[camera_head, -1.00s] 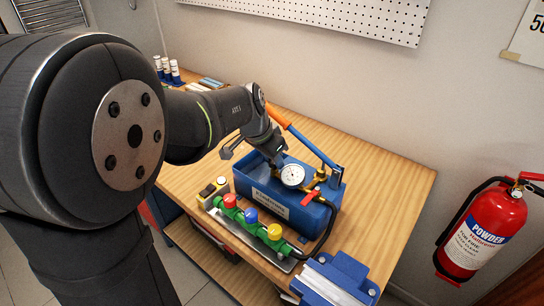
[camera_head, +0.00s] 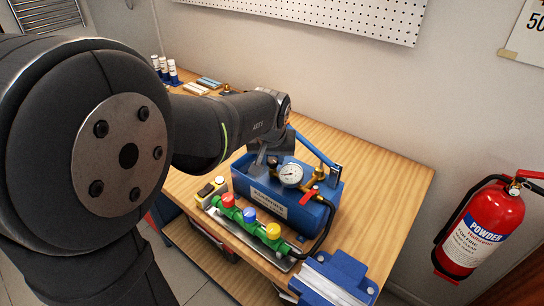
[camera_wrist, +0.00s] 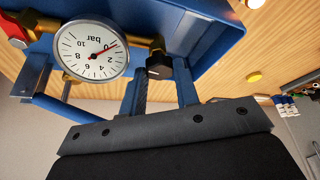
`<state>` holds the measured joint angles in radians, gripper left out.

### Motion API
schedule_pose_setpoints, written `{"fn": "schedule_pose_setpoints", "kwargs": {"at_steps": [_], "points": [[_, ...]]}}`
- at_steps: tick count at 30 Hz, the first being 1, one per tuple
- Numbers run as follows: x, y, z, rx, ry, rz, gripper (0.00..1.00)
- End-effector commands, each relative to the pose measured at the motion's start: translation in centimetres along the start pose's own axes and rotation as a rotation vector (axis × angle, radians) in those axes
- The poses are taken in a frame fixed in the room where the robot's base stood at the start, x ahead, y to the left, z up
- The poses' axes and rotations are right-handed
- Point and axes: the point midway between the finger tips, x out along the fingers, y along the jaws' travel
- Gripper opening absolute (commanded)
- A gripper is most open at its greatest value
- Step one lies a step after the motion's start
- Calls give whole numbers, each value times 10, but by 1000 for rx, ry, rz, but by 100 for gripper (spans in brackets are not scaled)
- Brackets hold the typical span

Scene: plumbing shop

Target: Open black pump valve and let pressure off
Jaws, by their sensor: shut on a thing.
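The blue test pump (camera_head: 272,205) stands on the wooden bench. Its white round gauge (camera_head: 290,175) also shows upside down in the wrist view (camera_wrist: 95,50), with the red needle near 0. The black pump valve (camera_wrist: 158,68) is a dark knob on the brass pipe beside the gauge. My gripper (camera_wrist: 162,88) has one finger on each side of this knob and is shut on it. In the head view my gripper (camera_head: 265,162) reaches down behind the gauge, and the knob is hard to make out there. A red lever valve (camera_head: 311,194) sits to the gauge's right.
The blue pump lever (camera_head: 314,148) slants up behind the gauge, its upper end hidden by my arm. A green manifold (camera_head: 248,216) with red, blue and yellow knobs lies in front. A blue vise (camera_head: 340,275) is at the front right. Bench at right is clear.

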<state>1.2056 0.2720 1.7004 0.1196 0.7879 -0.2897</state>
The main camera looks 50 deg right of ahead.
Motion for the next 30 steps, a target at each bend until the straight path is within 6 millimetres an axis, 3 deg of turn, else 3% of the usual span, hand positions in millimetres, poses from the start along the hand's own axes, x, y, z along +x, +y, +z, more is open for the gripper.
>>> {"fn": "schedule_pose_setpoints", "kwargs": {"at_steps": [16,17,18,30], "points": [[0,0,0,-23,-1,-9,6],[0,0,0,-23,-1,-9,32],[0,0,0,-23,-1,-9,37],[-9,0,0,-23,2,-8,37]]}}
